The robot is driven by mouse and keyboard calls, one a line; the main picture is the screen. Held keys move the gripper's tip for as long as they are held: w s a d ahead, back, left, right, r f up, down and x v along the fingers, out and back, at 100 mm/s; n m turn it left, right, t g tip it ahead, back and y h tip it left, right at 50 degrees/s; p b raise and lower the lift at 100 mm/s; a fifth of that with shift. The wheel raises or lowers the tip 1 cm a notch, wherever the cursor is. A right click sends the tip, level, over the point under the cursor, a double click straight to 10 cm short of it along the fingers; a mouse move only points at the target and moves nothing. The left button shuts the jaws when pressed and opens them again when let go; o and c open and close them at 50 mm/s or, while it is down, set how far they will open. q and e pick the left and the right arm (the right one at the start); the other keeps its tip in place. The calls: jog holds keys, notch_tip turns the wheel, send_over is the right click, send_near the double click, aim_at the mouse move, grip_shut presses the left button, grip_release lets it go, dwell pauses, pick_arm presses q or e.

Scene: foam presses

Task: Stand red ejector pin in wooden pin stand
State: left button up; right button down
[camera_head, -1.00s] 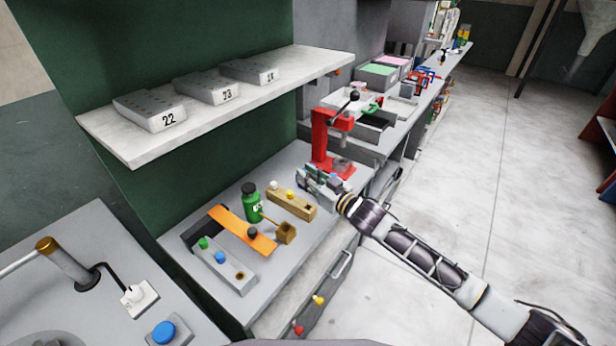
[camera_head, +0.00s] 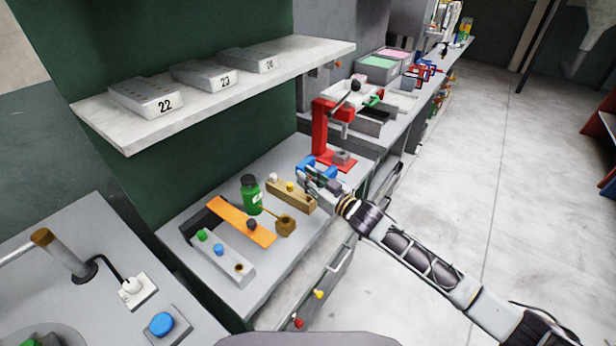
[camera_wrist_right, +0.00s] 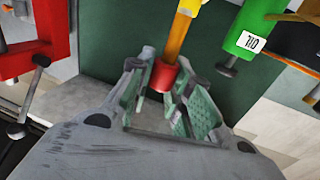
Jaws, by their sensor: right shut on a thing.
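The wooden pin stand (camera_head: 291,200) lies on the grey bench in the head view, with a white pin and a yellow pin standing in it. My right gripper (camera_head: 308,179) is at the stand's right end, low over the bench. In the right wrist view, its fingers (camera_wrist_right: 160,92) are shut on the red ejector pin, whose red head (camera_wrist_right: 163,76) shows between them. An orange-yellow strip (camera_wrist_right: 178,38), probably the stand, runs away behind the head. The pin's shaft is hidden, so I cannot tell whether it is in a hole. My left gripper is not in view.
A grey holder (camera_head: 225,256) with green and blue pins lies to the left, near an orange strip (camera_head: 240,222). The red press (camera_head: 321,135) rises behind my gripper.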

jog(key=shift+f, duration=0.5)
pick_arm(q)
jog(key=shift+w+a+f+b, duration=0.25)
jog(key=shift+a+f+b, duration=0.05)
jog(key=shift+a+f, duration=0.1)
pick_arm(e)
jog(key=shift+f, duration=0.2)
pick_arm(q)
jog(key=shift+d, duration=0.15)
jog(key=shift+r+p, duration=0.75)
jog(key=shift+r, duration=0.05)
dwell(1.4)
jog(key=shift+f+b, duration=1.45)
pick_arm(e)
jog(key=shift+f, duration=2.55)
jog(key=c, duration=1.2)
grip_release()
jog(key=shift+c, duration=0.2)
jog(key=shift+s+d, duration=0.1)
